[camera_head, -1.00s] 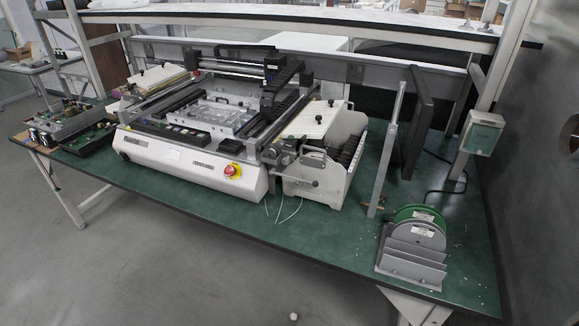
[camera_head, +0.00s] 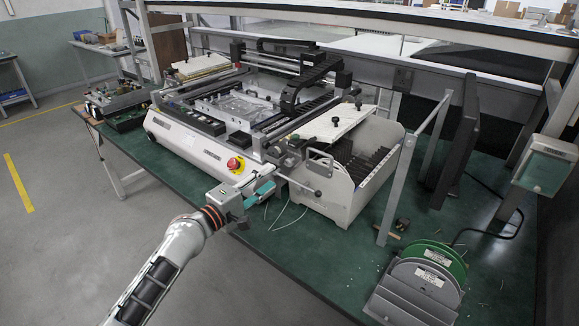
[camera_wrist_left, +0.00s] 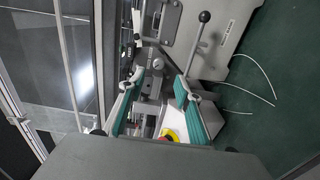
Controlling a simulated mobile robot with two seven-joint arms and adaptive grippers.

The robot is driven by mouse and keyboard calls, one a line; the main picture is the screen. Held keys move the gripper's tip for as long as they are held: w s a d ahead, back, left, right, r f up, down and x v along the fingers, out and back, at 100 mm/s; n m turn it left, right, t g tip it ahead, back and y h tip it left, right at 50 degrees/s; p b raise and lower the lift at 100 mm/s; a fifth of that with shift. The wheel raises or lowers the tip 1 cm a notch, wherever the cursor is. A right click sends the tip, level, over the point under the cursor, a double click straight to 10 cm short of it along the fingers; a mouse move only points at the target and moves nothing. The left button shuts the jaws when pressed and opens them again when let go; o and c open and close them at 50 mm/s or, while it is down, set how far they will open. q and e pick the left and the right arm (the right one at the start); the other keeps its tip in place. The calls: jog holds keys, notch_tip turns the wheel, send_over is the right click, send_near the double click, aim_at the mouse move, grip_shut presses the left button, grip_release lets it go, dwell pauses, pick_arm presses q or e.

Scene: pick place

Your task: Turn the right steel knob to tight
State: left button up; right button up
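The white benchtop machine (camera_head: 195,150) stands on the green table. A small round steel knob (camera_head: 289,162) appears at its front right corner, above the lever. In the left wrist view a steel knob (camera_wrist_left: 157,64) lies just beyond and between the fingertips. Its tight or loose setting cannot be read. My left gripper (camera_head: 262,181) reaches in from the lower left, in front of that corner. In the left wrist view its teal fingers (camera_wrist_left: 158,88) are spread apart with nothing between them, so it is open. My right gripper is not in view.
A lever with a black ball end (camera_head: 318,193) sticks out beside the knob; it also shows in the left wrist view (camera_wrist_left: 204,16). A red stop button (camera_head: 235,163) is on the front panel. Reels in a grey holder (camera_head: 412,290) stand at right.

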aim_at(287, 164)
pick_arm(q)
jog(key=b+x, duration=0.1)
jog(key=x, duration=0.6)
jog(key=shift+w+d+r, duration=0.1)
jog(key=shift+w+d, duration=0.1)
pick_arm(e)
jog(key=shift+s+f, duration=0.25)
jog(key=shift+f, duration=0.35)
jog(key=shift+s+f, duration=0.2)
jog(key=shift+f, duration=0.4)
